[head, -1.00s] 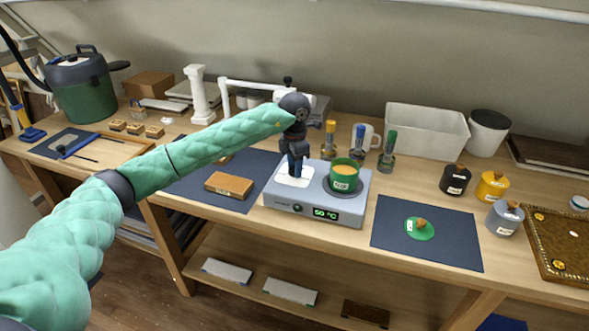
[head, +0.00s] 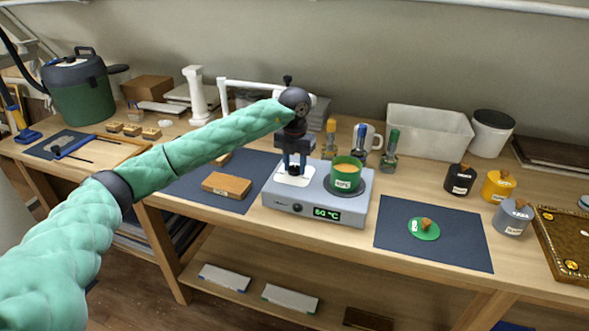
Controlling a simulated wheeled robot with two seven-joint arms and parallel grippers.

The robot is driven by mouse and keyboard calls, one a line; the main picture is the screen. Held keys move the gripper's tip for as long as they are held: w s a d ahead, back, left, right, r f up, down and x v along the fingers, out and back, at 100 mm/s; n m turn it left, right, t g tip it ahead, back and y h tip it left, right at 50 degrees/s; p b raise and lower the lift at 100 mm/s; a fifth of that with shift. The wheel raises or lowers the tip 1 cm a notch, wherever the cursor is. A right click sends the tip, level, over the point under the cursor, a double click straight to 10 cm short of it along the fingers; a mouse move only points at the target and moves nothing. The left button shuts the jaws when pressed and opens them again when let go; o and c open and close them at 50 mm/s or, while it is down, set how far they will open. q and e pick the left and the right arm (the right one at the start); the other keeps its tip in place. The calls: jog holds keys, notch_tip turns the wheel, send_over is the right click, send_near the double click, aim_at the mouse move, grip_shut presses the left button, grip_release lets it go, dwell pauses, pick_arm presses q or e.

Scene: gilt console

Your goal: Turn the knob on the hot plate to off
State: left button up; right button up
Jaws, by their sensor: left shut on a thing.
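The grey hot plate (head: 346,218) stands near the front edge of the bench, with a lit green display (head: 327,214) that seems to read 60 °C. A green cup (head: 345,178) with orange contents sits on its round dark heating disc. My left gripper (head: 294,168) points down over the white square patch (head: 292,180) on the plate's left side. The knob's pointer or marks cannot be made out. My right gripper is not in view.
A wooden block (head: 227,185) lies on a dark mat left of the hot plate. Small bottles (head: 389,150) stand behind it. On the right, another mat (head: 440,250) holds a green lid (head: 424,229), and several lidded pots stand beyond it.

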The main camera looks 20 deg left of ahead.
pick_arm(q)
jog(key=n+b, duration=0.1)
jog(key=n, duration=0.2)
jog(key=shift+w+r+n, duration=0.1)
jog(key=shift+n, duration=0.3)
jog(key=n+b, duration=0.1)
jog(key=n, duration=0.2)
jog(key=shift+n, duration=1.2)
jog(key=shift+n+b, duration=0.3)
jog(key=shift+n, duration=0.6)
jog(key=n, duration=0.4)
jog(key=shift+r+n, duration=0.1)
jog(key=shift+n, duration=1.8)
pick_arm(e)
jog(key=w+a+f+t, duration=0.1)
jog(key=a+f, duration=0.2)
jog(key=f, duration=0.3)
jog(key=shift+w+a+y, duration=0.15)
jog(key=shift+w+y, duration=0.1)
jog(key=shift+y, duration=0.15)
